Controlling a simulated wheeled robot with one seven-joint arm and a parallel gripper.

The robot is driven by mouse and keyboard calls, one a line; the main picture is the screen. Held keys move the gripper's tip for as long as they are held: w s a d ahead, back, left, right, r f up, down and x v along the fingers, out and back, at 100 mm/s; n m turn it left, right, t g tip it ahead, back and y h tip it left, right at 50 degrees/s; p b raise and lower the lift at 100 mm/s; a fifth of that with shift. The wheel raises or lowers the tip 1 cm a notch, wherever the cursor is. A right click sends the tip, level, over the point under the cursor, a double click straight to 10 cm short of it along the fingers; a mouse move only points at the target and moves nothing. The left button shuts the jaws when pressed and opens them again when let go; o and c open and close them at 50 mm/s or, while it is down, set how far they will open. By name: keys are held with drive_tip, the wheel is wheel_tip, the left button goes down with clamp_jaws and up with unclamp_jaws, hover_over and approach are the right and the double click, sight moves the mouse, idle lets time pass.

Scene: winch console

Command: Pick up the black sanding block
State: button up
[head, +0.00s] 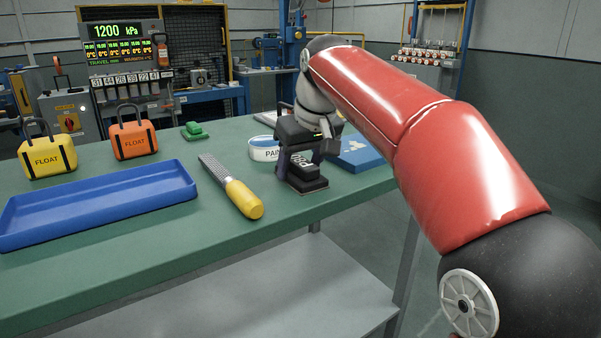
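The black sanding block (307,184) sits on the green bench near its right end, directly below my gripper (303,165). My gripper points down over the block, with a finger at either side of the block's upper part in this view. I cannot tell whether the fingers touch it or stand apart from it. The gripper body hides part of the block's top and its far side. The block appears to rest on the bench top.
A yellow-handled rasp (243,197) lies left of the gripper. A white-blue oval tin (264,148) stands just behind-left, and a blue flat case (358,153) behind-right. A blue tray (95,217), orange box (134,141), yellow box (47,156) and green block (194,131) are farther left.

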drive_tip(key=c, duration=0.5)
drive_tip(key=shift+r, duration=0.1)
